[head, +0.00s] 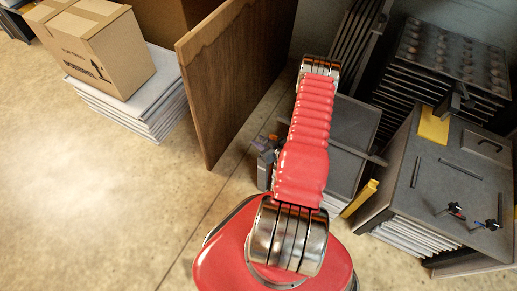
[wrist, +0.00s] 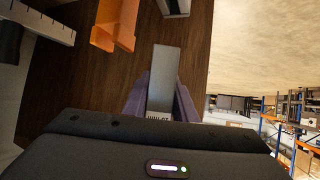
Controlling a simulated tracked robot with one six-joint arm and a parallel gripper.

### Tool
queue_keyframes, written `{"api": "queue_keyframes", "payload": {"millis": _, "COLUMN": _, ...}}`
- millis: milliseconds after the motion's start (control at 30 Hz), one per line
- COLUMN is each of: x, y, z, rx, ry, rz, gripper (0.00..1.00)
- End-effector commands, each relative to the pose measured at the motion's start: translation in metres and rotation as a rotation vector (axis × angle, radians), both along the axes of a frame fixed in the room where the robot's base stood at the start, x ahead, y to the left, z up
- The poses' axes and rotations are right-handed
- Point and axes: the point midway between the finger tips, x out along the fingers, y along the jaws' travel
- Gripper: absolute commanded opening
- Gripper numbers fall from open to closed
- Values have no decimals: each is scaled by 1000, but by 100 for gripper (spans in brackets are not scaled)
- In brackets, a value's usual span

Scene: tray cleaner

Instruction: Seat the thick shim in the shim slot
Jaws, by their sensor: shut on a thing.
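A long flat grey metal bar (wrist: 165,70), which looks like the shim, stands between the two dark purple-grey fingers of my gripper (wrist: 160,98) in the wrist view. My gripper is shut on it, and its far end sticks out beyond the fingertips. Dark lettering shows at its near end, too small to read surely. The bar's thickness cannot be judged. In the head view my red arm hides most of the work area, and I cannot make out the shim there. I cannot tell which thing is the shim slot.
An orange bracket (wrist: 113,28) lies left of the bar, over a brown wooden surface (wrist: 85,75). A grey metal piece (wrist: 174,7) is at the top, and a notched grey strip (wrist: 38,22) at upper left. A wooden panel (head: 225,80) and a grey cabinet (head: 440,170) flank my arm.

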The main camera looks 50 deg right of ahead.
Motion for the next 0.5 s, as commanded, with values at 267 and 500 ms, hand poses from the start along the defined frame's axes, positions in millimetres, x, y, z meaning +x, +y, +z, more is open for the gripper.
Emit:
{"api": "queue_keyframes", "payload": {"millis": 267, "x": 0, "y": 0, "z": -4, "rx": 0, "ry": -1, "rz": 0, "gripper": 0}}
{"api": "queue_keyframes", "payload": {"millis": 500, "x": 1, "y": 0, "z": -11, "rx": 0, "ry": -1, "rz": 1, "gripper": 0}}
